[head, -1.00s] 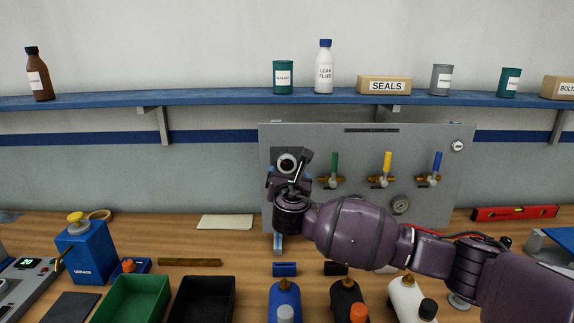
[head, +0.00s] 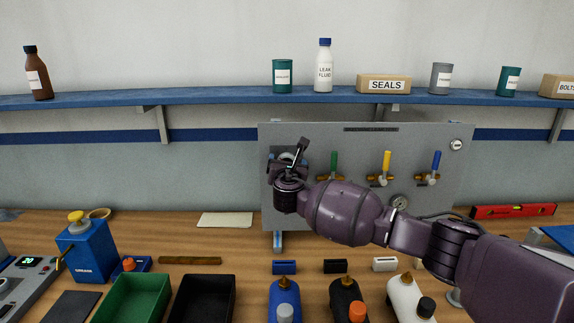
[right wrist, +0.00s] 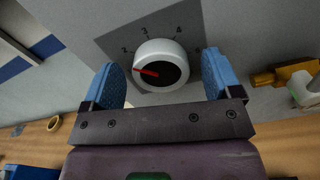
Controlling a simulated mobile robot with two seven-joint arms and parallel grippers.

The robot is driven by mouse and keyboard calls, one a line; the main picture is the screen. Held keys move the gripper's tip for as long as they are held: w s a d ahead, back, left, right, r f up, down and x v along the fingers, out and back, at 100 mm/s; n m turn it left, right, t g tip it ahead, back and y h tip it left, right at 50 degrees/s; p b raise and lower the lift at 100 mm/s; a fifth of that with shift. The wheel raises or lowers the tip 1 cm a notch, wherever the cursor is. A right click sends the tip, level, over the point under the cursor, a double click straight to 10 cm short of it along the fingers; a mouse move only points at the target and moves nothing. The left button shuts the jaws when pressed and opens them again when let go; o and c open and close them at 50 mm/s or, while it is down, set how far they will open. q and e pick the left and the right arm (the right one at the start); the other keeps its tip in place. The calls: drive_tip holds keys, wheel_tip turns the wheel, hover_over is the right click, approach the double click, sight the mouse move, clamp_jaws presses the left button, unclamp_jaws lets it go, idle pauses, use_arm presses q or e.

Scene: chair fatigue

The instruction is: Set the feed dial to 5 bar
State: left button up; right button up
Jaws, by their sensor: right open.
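The feed dial is a round white knob (right wrist: 168,48) with a black face and a red pointer on a grey panel with a printed scale. In the right wrist view the pointer aims left, just below the lowest mark I can read, which looks like 2. The 5 mark is at the right, partly beside a finger. My right gripper (right wrist: 161,62) is open, its blue fingers either side of the dial with gaps; I cannot tell how deep they reach. In the head view my right gripper (head: 288,164) covers most of the dial. My left gripper is not in view.
The panel (head: 355,145) also carries green (head: 334,161), yellow (head: 387,161) and blue (head: 437,161) valve handles and a gauge (head: 400,202). Bottles and bins stand on the bench in front. A blue shelf (head: 230,97) runs above.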

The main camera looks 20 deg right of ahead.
drive_tip(key=c, duration=0.9)
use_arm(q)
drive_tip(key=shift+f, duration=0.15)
use_arm(e)
drive_tip(key=shift+m, duration=0.3)
use_arm(q)
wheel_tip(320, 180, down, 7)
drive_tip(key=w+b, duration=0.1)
drive_tip(key=b, duration=0.8)
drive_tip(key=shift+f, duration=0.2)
use_arm(e)
drive_tip(key=shift+d+f+m, duration=0.1)
drive_tip(key=shift+f+m, duration=0.05)
drive_tip(key=shift+m, duration=4.2)
drive_tip(key=shift+a+f+m, duration=0.1)
drive_tip(key=shift+f+m, duration=0.1)
drive_tip(key=shift+m, duration=4.2)
drive_tip(key=shift+d+f+m, duration=0.1)
drive_tip(key=shift+f+m, duration=0.05)
drive_tip(key=shift+m, duration=4.2)
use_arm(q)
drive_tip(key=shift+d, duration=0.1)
